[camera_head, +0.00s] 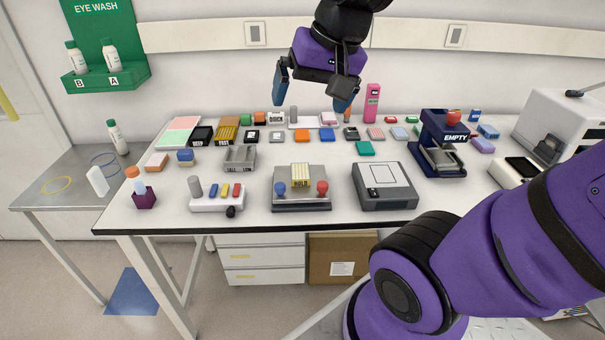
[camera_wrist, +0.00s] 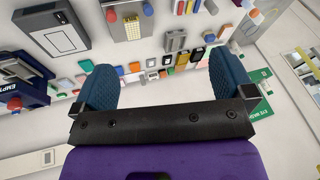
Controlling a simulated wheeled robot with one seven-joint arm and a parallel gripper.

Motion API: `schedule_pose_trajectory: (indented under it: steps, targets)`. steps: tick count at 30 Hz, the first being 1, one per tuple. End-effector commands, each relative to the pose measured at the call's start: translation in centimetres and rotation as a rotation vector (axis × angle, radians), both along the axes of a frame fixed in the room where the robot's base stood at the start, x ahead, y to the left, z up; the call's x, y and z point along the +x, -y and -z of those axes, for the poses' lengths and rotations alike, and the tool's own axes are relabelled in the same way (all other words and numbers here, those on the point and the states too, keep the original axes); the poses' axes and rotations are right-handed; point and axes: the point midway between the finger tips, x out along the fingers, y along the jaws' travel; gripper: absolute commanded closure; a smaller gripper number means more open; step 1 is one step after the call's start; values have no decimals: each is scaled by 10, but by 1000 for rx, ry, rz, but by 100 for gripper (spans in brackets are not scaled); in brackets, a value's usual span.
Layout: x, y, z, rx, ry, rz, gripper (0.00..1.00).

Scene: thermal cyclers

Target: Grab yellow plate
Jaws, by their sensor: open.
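A yellow plate (camera_head: 300,175) with a grid of wells stands on a grey device (camera_head: 302,202) near the front middle of the table. A blue knob (camera_head: 280,188) is to its left and a red knob (camera_head: 322,187) to its right. The plate also shows at the top of the wrist view (camera_wrist: 132,27). My gripper (camera_head: 312,100) is open and empty. It is high above the back of the table, well behind and above the plate. Its two blue fingers are spread wide in the wrist view (camera_wrist: 163,85).
A grey machine (camera_head: 386,186) stands right of the plate's device. A white rack (camera_head: 217,203) with small coloured blocks is to its left. Several small boxes line the back. A dark blue device (camera_head: 442,140) and a white machine (camera_head: 560,115) stand at the right.

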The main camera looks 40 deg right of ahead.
Motion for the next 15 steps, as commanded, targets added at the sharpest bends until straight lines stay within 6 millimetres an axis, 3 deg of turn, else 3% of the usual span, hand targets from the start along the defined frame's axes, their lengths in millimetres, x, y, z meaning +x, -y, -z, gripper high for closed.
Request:
schedule_pose_trajectory:
  steps: [8, 15]
  targets:
    - [71, 28, 42, 256, -163, 441, 0]
    - [124, 66, 93, 433, -294, 853, 0]
